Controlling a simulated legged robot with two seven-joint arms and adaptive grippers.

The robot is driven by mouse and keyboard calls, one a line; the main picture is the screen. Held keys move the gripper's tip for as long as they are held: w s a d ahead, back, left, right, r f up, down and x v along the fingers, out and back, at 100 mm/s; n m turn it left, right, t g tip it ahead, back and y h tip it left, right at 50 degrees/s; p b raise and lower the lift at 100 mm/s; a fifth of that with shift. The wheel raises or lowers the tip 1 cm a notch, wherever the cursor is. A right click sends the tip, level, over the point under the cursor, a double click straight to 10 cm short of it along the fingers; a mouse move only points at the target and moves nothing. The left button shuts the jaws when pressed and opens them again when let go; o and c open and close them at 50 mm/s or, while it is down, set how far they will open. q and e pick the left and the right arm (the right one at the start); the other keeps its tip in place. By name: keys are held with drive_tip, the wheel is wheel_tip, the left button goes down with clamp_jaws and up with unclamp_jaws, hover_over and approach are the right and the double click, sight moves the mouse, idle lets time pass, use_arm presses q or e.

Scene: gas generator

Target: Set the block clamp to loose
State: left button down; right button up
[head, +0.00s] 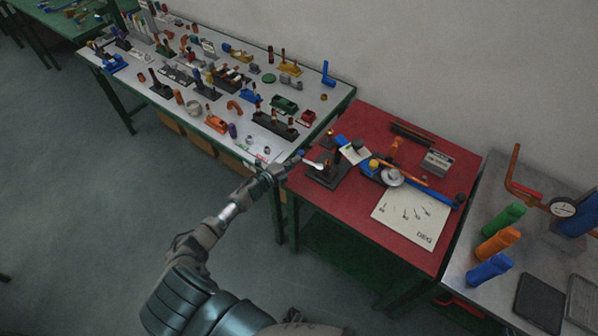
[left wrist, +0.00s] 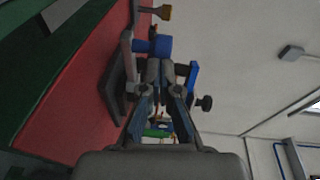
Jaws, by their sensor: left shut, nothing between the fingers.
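A dark clamp-like fixture (head: 325,174) with a black base and a pale lever stands at the left edge of the red table. I take it to be the block clamp, but its setting cannot be read. My left gripper (head: 295,159) is shut and empty, just left of the fixture's upper part. In the left wrist view the shut fingers (left wrist: 163,72) point toward a blue cylinder (left wrist: 158,46). A blue bracket (left wrist: 191,80) and a black knob (left wrist: 205,103) show to their right. Whether the fingers touch anything cannot be told. My right gripper is not in view.
The red table (head: 345,220) also holds a blue bar assembly with an orange handle (head: 394,150) and a white dial plate (head: 412,216). A grey bench (head: 130,82) crowded with parts stands at left.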

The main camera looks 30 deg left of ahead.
use_arm(q)
drive_tip(key=shift+w+a+b, duration=0.15)
drive_tip(key=shift+w+b, duration=0.25)
drive_tip(key=shift+w, duration=0.2)
drive_tip(key=shift+r, duration=0.1)
